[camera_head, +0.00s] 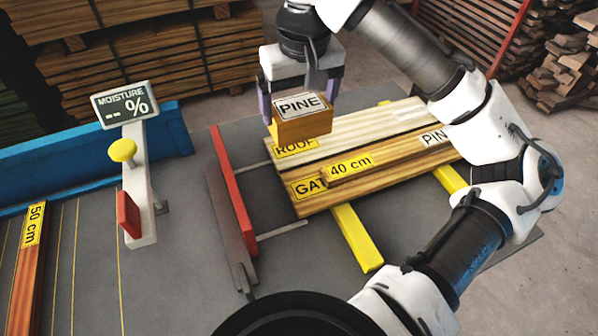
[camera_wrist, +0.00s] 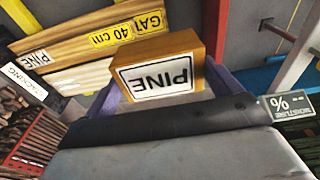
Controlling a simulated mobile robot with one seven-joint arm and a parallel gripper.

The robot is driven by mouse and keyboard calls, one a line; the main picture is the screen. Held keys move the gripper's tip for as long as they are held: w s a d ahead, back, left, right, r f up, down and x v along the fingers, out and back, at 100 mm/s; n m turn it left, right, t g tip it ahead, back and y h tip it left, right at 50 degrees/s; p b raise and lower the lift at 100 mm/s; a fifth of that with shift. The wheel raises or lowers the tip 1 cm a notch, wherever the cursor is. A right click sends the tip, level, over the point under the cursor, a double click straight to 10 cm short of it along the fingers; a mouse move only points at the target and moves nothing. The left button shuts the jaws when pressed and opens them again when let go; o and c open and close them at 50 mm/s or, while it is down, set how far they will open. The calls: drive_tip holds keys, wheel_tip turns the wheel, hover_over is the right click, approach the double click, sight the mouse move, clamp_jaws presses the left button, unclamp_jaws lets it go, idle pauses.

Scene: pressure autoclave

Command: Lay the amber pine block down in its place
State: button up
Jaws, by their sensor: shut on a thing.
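The amber pine block (camera_head: 303,130) has a white label reading PINE on its top. My gripper (camera_head: 298,108) is shut on it and holds it above the far left end of a row of boards, over the ROOF label. In the wrist view the block (camera_wrist: 187,45) sits between the purple fingers, with its PINE label facing the camera. The boards carry labels reading ROOF, GAT and 40 cm; a PINE label (camera_head: 434,137) lies at their right part, partly hidden by my arm. The block hides part of the ROOF label.
A red fence (camera_head: 231,190) stands left of the boards. A moisture meter (camera_head: 125,103) with a yellow knob (camera_head: 122,150) stands farther left. Yellow bars (camera_head: 357,240) lie under the boards. A 50 cm board (camera_head: 28,260) is at far left. Grey table is clear between.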

sight(302, 136)
wheel_tip(302, 136, down, 18)
drive_tip(key=shift+f+p, duration=0.1)
drive_tip(key=shift+p, duration=0.2)
drive_tip(key=o, duration=0.8)
drive_tip(key=shift+f, duration=0.1)
drive_tip(key=r, duration=0.4)
drive_tip(key=s+r, duration=0.1)
drive_tip(key=r, duration=0.7)
drive_tip(key=shift+s+d+r, duration=0.15)
drive_tip(key=shift+s+d, duration=0.1)
